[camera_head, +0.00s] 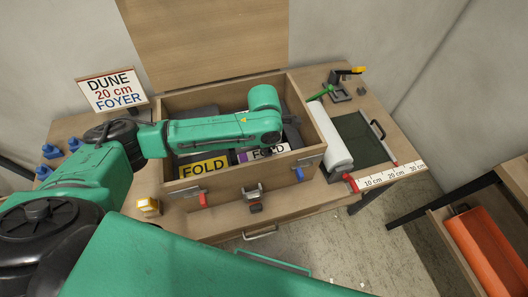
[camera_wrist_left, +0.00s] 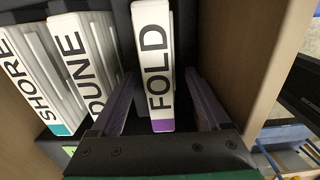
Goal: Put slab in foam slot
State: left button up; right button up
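In the left wrist view a white slab marked FOLD (camera_wrist_left: 157,65), with a purple end, stands in dark foam (camera_wrist_left: 205,40). White slabs marked DUNE (camera_wrist_left: 80,62) and SHORE (camera_wrist_left: 28,75) are to its left. My left gripper (camera_wrist_left: 160,75) is open, its fingers on either side of the FOLD slab with a visible gap on the right. In the head view my left arm reaches over the open wooden crate (camera_head: 240,180) and hides the gripper and most slabs. A purple-and-white FOLD label (camera_head: 263,152) shows beside the arm. My right gripper is not in view.
A yellow FOLD tag (camera_head: 204,167) is in the crate's front left. The DUNE 20 cm FOYER sign (camera_head: 112,91) stands at left. A white roll (camera_head: 330,138), dark green panel (camera_head: 361,138) and ruler strip (camera_head: 391,176) are at right. The crate's wooden wall (camera_wrist_left: 258,75) is close right of the gripper.

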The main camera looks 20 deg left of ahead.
pick_arm(q)
notch_tip(320, 180, up, 12)
jog(key=shift+r+b, duration=0.15)
jog(key=shift+b, duration=0.25)
dwell(0.3)
